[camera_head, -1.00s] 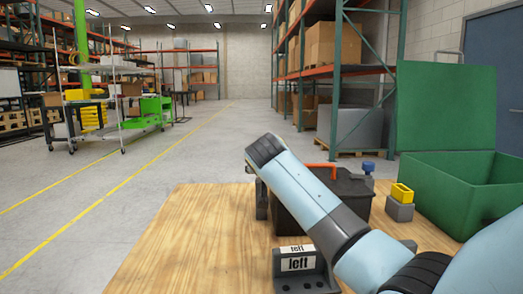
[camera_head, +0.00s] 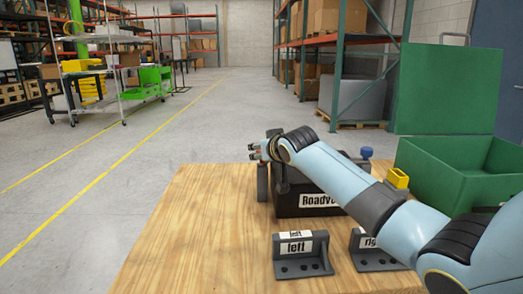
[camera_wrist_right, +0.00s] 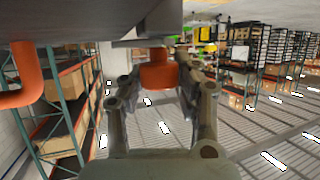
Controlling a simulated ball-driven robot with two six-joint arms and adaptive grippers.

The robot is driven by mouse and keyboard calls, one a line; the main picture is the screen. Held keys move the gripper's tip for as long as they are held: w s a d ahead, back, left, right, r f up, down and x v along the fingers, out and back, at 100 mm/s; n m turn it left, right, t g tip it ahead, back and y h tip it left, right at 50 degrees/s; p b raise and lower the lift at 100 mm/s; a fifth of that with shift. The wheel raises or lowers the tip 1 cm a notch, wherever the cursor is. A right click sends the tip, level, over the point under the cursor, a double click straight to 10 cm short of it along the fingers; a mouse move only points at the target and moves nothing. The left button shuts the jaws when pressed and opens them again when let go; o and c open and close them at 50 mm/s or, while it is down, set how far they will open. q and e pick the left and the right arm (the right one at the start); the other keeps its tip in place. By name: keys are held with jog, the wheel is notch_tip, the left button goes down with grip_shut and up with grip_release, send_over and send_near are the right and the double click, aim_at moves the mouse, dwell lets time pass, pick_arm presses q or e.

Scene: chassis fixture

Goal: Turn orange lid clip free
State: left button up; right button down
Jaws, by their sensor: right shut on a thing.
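A black box with a white label starting "Roadvo" (camera_head: 322,200) stands on the wooden table, partly behind my right arm. The orange clip (camera_wrist_right: 158,72) shows in the right wrist view, between the fingers of my right gripper (camera_wrist_right: 160,80) and just under a dark edge. The gripper is shut on it. An orange handle (camera_wrist_right: 28,78) curves at the left of that view. In the head view my right gripper (camera_head: 256,151) is at the upper left of the box, and the clip is hidden there. My left gripper is not in view.
A "left" bracket (camera_head: 302,262) and a partly covered "right" bracket (camera_head: 372,262) stand on the wooden table (camera_head: 190,240) before the box. A yellow block (camera_head: 397,178), a blue knob (camera_head: 366,152) and an open green bin (camera_head: 440,178) are at the right. The table's left side is clear.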

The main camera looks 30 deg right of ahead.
jog(key=c, duration=0.9)
grip_release()
jog(key=v, duration=1.2)
